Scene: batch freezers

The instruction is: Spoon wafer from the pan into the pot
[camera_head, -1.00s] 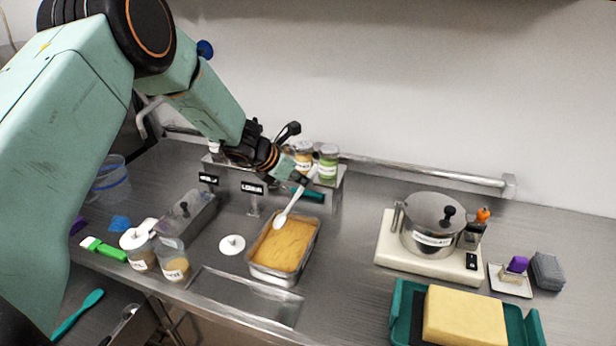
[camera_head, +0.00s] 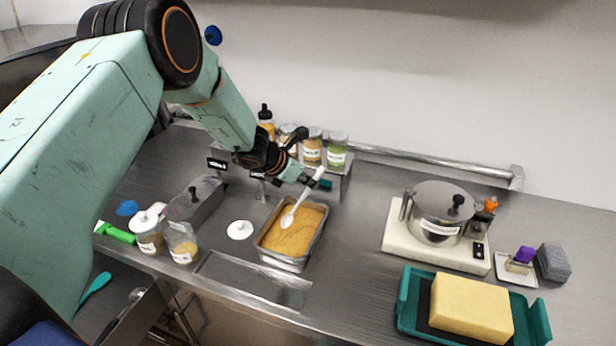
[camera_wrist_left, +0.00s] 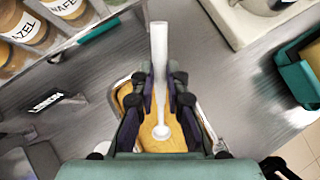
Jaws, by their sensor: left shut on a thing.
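My left gripper (camera_head: 308,181) is shut on the handle of a white spoon (camera_head: 299,203). The spoon tilts down toward the front left, its bowl over the rectangular metal pan (camera_head: 271,258). Yellow-orange wafer (camera_head: 295,240) fills the pan; whether the bowl touches it is unclear. In the left wrist view, the spoon (camera_wrist_left: 159,50) runs between my fingers (camera_wrist_left: 159,98), its bowl seen against the wafer. The lidded steel pot (camera_head: 439,211) stands on a cream base to the right. My right gripper is not in view.
Several labelled jars (camera_head: 312,148) stand on a rear shelf. A teal tray (camera_head: 407,303) with a yellow block (camera_head: 470,307) sits front right. Two clear containers (camera_head: 182,242) and a white disc (camera_head: 240,229) are left of the pan. Bare counter lies between pan and pot.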

